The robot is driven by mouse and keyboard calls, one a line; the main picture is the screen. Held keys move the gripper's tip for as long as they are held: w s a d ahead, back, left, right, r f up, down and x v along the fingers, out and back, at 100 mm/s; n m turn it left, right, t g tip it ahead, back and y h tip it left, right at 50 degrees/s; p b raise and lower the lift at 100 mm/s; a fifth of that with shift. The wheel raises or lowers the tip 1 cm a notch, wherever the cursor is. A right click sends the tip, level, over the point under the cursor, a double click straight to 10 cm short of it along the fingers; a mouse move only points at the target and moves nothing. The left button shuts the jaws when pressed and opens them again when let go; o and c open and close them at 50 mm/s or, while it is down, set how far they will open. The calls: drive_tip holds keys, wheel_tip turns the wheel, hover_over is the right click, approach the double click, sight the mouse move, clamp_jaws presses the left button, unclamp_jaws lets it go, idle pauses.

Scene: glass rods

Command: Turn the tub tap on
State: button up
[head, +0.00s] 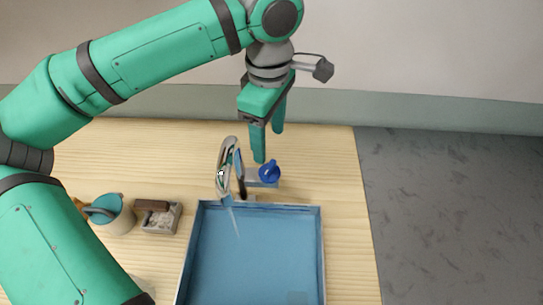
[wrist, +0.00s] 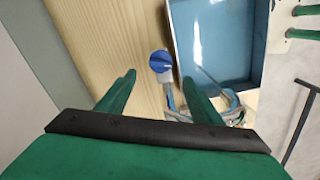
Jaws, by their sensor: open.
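The tub (head: 318,250) is a blue, shallow rectangular basin with a pale rim on the wooden table. Behind its back edge stands the tap, with a curved metallic spout (head: 222,180) and a round blue knob (head: 269,172) to its right. A thin pale-blue streak (head: 234,220) runs down from the spout tip into the tub; it also shows in the wrist view (wrist: 207,76). My gripper (head: 268,146) is open and empty, pointing down above and behind the knob. In the wrist view the knob (wrist: 160,61) appears just beyond the gap between my fingertips (wrist: 157,80), apparently untouched.
A pale mug-like cup (head: 118,218) and a small grey tray with a brown-topped item (head: 158,216) stand left of the tub. The wooden table (head: 345,200) is bare to the right, ending at a grey floor. A wall rises behind.

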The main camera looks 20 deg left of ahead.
sight(270, 167)
wheel_tip(270, 167, down, 10)
drive_tip(key=shift+r, duration=0.2)
drive_tip(key=shift+c, duration=0.7)
drive_tip(key=c, duration=0.9)
